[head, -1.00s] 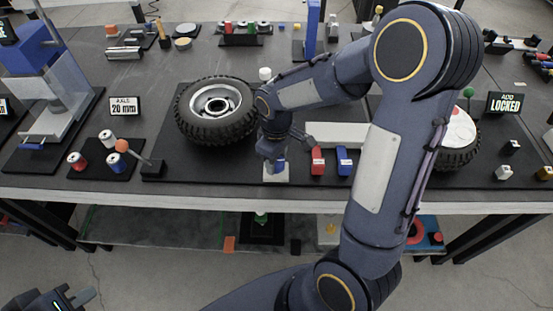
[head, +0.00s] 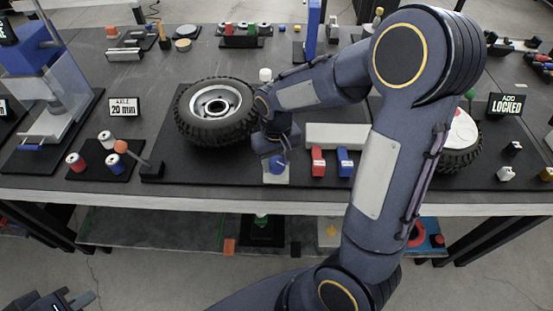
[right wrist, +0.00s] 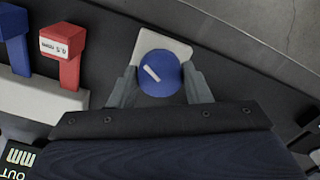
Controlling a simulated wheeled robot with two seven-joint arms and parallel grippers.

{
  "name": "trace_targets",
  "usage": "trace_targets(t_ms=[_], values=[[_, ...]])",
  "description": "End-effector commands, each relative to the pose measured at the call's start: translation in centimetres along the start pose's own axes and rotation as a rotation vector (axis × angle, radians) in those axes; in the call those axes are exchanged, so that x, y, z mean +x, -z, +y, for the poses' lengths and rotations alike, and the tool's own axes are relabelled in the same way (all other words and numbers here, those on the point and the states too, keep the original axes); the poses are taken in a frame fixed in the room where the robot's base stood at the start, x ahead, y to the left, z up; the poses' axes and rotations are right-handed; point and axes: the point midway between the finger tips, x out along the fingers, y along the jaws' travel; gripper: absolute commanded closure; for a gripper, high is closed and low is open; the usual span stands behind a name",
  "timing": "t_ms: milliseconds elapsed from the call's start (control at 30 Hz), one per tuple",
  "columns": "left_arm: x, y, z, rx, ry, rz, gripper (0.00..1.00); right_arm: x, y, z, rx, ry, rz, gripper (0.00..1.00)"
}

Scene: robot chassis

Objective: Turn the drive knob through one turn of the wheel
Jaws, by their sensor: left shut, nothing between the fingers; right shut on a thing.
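The drive knob (head: 276,165) is a round blue cap on a white block near the front edge of the bench. In the right wrist view the knob (right wrist: 160,75) shows a white line on its top, running upper left to lower right. My right gripper (right wrist: 161,80) is shut on it, one grey finger on each side. In the head view my right gripper (head: 277,161) comes down on it from above and partly hides it. The wheel (head: 216,112) has a knobbly black tyre and a silver rim, behind and left of the knob. My left gripper (head: 78,300) is shut and empty at the bottom left.
A red block (head: 317,161) and a blue block (head: 345,163) stand right of the knob, before a pale bar (head: 336,136). Several spools and an orange-tipped lever (head: 121,147) are on the left. Another wheel (head: 461,138) is partly hidden behind my right arm.

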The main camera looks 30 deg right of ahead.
Motion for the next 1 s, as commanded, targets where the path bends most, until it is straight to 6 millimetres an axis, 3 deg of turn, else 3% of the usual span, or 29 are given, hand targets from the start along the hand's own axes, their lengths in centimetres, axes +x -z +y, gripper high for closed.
trace_targets(t_ms=[400, 433, 567, 867, 1000], values=[[0.0, 0.0, 0.0, 0.000, 0.000, 0.000, 1.00, -0.1, 0.1, 0.0, 0.006, 0.001, 0.004, 0.79], [0.0, 0.0, 0.0, 0.000, 0.000, 0.000, 1.00, -0.1, 0.1, 0.0, 0.006, 0.001, 0.004, 0.53], [0.0, 0.0, 0.0, 0.000, 0.000, 0.000, 1.00, -0.1, 0.1, 0.0, 0.005, 0.000, 0.003, 0.36], [0.0, 0.0, 0.0, 0.000, 0.000, 0.000, 1.00, -0.2, 0.1, 0.0, 0.005, 0.000, 0.002, 0.35], [-0.2, 0.1, 0.1, 0.000, 0.000, 0.000, 1.00, -1.8, 0.1, 0.0, 0.005, 0.001, 0.005, 0.35]])
